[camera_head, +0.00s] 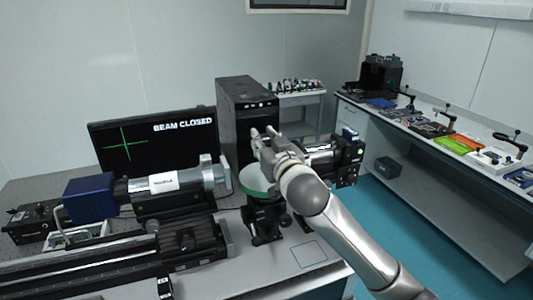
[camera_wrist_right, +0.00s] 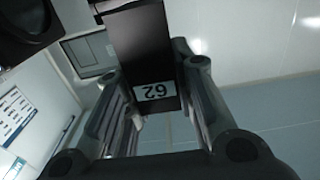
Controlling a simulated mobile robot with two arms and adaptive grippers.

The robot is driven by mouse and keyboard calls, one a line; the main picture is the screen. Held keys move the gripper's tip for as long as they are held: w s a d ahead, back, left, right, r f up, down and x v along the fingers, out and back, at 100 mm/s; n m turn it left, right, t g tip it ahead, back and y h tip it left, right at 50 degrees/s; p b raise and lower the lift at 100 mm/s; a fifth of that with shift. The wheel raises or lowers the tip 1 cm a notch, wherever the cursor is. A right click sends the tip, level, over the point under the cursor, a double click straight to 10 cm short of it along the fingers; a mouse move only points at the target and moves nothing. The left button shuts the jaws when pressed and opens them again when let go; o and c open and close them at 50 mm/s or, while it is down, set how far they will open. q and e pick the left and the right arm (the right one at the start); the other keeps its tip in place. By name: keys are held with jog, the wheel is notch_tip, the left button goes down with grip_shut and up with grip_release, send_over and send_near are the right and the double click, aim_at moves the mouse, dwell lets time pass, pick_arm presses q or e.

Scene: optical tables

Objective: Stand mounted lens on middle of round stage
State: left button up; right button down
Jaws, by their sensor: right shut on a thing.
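My right gripper (camera_head: 263,133) reaches in from the lower right and is above the round stage (camera_head: 252,184), a pale green disc on a black base. In the right wrist view my right gripper (camera_wrist_right: 158,110) is shut on a black mount part with an upside-down "62" label (camera_wrist_right: 155,91), taken to be the mounted lens (camera_wrist_right: 142,45). The lens glass cannot be made out. In the head view the gripper and arm hide the held piece and part of the stage. Whether the piece touches the stage cannot be told. My left gripper is not in view.
A tube with a blue box (camera_head: 92,198) stands left of the stage, and black optics (camera_head: 347,160) stand right. A black computer tower (camera_head: 247,110) and a "BEAM CLOSED" monitor (camera_head: 155,138) are behind. A long black rail (camera_head: 95,272) fills the front left.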

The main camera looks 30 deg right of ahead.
jog(key=shift+w+d+f, duration=0.3)
jog(key=shift+w+f, duration=0.05)
jog(key=shift+f, duration=0.15)
jog(key=f, duration=0.1)
jog(key=f+p, duration=0.1)
jog(key=f, duration=0.1)
jog(key=shift+w+d+f, duration=0.2)
jog(key=shift+d+f, duration=0.15)
jog(key=shift+f, duration=0.05)
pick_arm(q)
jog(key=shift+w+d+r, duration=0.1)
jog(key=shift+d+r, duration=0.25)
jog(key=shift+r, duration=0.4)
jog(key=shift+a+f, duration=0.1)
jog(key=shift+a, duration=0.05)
pick_arm(e)
jog(key=shift+a+f, duration=0.1)
jog(key=shift+f, duration=0.1)
jog(key=c, duration=1.2)
grip_release()
